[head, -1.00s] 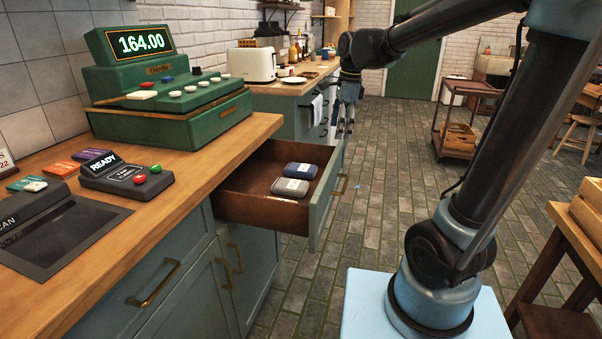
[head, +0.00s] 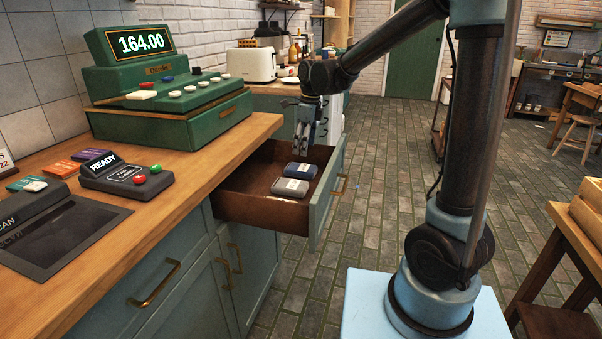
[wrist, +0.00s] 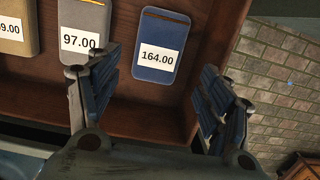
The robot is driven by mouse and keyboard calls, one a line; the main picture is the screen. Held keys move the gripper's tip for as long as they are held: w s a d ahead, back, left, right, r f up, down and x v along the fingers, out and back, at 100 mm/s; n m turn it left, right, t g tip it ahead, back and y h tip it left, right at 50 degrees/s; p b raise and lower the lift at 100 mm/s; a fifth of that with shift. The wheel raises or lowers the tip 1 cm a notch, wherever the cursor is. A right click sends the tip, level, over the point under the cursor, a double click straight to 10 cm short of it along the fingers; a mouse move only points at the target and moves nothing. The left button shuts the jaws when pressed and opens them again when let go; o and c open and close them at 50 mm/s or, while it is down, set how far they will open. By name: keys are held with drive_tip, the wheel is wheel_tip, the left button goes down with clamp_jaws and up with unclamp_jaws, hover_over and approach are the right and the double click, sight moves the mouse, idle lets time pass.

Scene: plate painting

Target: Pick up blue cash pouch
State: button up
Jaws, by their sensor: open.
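The blue cash pouch (head: 301,170) lies flat in the open drawer (head: 262,212), behind a grey pouch (head: 290,187). In the wrist view the blue pouch (wrist: 157,62) has a white label reading 164.00. The grey pouch (wrist: 82,22), labelled 97.00, lies to its left. My gripper (head: 304,150) is above the drawer, pointing down. In the wrist view my gripper (wrist: 160,78) is open and empty, its fingers on either side of the blue pouch's lower part in the picture. I cannot tell the height left between them.
A tan pouch (wrist: 18,25) is at the left in the wrist view. The wooden counter (head: 190,165) borders the drawer on the left, with a green register (head: 170,110) showing 164.00 and a card reader (head: 125,175). The drawer front (head: 325,195) stands right, with open floor beyond.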

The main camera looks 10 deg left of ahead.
sight(301, 167)
drive_tip(key=shift+a+f, duration=0.2)
drive_tip(key=shift+f, duration=1.35)
drive_tip(key=shift+a+f, duration=0.15)
drive_tip(key=shift+f, duration=1.4)
drive_tip(key=shift+a+f, duration=0.2)
drive_tip(key=shift+f, duration=1.35)
drive_tip(key=shift+c, duration=0.4)
drive_tip(key=c, duration=0.9)
